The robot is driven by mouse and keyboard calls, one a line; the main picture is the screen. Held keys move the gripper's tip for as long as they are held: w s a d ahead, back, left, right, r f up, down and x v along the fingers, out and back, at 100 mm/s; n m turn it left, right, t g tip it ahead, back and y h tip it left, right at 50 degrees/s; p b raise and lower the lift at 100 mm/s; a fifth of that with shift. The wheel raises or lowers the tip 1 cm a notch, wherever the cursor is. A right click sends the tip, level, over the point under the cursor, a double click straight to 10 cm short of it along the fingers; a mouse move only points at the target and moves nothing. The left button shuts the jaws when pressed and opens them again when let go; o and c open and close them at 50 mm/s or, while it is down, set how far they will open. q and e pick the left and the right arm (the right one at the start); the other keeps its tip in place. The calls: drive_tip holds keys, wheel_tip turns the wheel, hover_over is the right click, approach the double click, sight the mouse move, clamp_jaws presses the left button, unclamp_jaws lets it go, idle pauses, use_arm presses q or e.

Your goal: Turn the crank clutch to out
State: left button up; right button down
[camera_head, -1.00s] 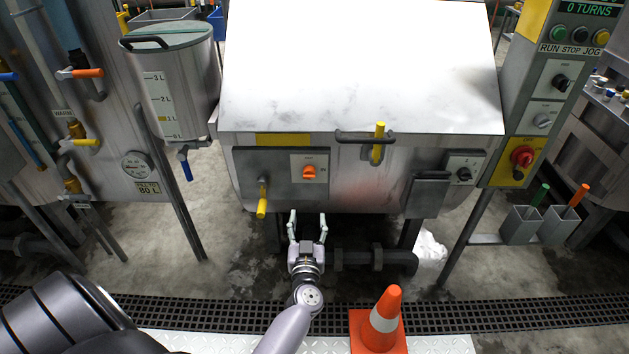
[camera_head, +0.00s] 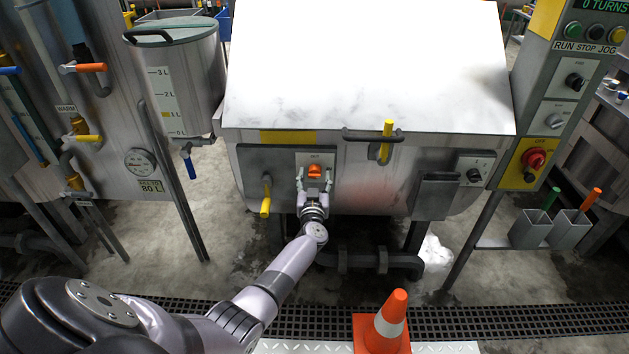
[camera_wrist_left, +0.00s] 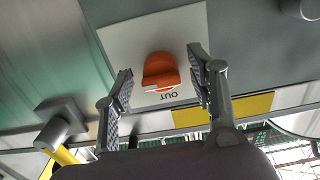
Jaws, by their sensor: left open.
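The crank clutch (camera_head: 315,170) is an orange knob on a white plate (camera_head: 304,158) on the drum machine's grey front panel. It also shows in the left wrist view (camera_wrist_left: 160,70), where the word OUT is printed upside down beside it. A white mark sits on the knob's lower left edge there, left of the word. My left gripper (camera_head: 314,180) is open. Its fingers stand on either side of the knob, with gaps to it in the left wrist view (camera_wrist_left: 160,75). Whether the fingertips touch the plate, I cannot tell. My right gripper is not in view.
A yellow crank handle (camera_head: 266,200) is close left of the clutch. A black bar handle with a yellow lever (camera_head: 387,140) is at upper right, and a dark box (camera_head: 437,195) further right. An orange cone (camera_head: 389,325) stands below on the floor.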

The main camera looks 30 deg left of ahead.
use_arm(q)
drive_tip(key=shift+w+a, duration=0.15)
drive_tip(key=shift+w, duration=0.05)
drive_tip(key=shift+c, duration=0.6)
drive_tip(key=c, duration=1)
